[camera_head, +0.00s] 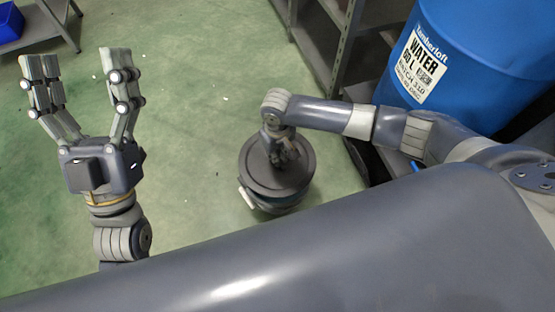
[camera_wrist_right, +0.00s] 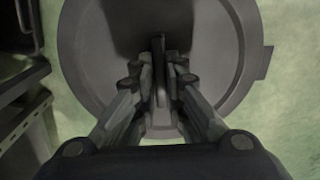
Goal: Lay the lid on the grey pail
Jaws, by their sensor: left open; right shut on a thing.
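The dark grey round lid (camera_head: 297,177) is in the head view, right of the middle, over the top of the grey pail (camera_head: 281,207). It hides the pail's mouth, and I cannot tell whether it rests on the rim or is just above it. My right gripper (camera_head: 284,158) points down at the lid's middle. In the right wrist view this gripper (camera_wrist_right: 160,80) is shut on the upright handle (camera_wrist_right: 158,60) of the lid (camera_wrist_right: 215,50). My left gripper (camera_head: 82,62) is open and empty, well to the left of the pail, with its fingers pointing away.
A blue water barrel (camera_head: 480,50) stands at the upper right. Grey metal shelving (camera_head: 345,40) stands behind the pail. A blue bin (camera_head: 10,22) sits on a rack at the upper left. The green floor (camera_head: 205,80) between the grippers is clear apart from small pale specks.

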